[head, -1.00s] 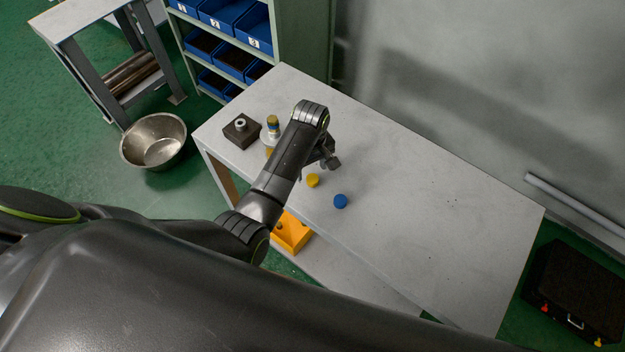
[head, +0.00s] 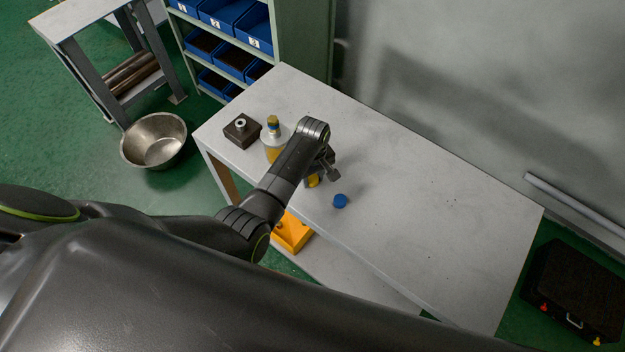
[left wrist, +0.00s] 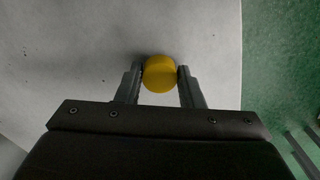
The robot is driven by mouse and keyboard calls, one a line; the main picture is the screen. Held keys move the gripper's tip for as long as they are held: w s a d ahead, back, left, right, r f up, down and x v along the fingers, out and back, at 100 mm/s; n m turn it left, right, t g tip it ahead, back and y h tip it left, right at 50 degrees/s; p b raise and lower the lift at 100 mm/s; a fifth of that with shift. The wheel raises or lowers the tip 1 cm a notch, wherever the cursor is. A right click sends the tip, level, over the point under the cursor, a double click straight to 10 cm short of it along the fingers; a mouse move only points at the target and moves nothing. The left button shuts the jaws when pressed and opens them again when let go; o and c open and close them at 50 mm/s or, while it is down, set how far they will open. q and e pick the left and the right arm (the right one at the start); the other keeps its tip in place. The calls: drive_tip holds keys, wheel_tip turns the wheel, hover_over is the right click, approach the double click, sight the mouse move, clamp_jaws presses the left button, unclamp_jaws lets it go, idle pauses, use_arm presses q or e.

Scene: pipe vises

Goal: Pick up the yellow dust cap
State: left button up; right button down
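The yellow dust cap (head: 313,181) is on or just above the workbench near its front edge, partly hidden by my left gripper in the head view. In the left wrist view the cap (left wrist: 159,74) sits between the two fingertips. My left gripper (head: 325,172) points down at the bench, its fingers on both sides of the cap. The fingertips (left wrist: 160,72) look very close to the cap's sides; I cannot tell whether they press on it. My right gripper is not in view.
A blue cap (head: 340,201) lies just right of the gripper. A silver and yellow bottle-like part (head: 272,134) and a dark block (head: 241,130) stand at the bench's left end. The bench's right part (head: 440,220) is clear. An orange bin (head: 291,233) is below the front edge.

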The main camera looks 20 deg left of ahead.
use_arm(q)
drive_tip(key=c, duration=0.5)
drive_tip(key=shift+r, duration=0.1)
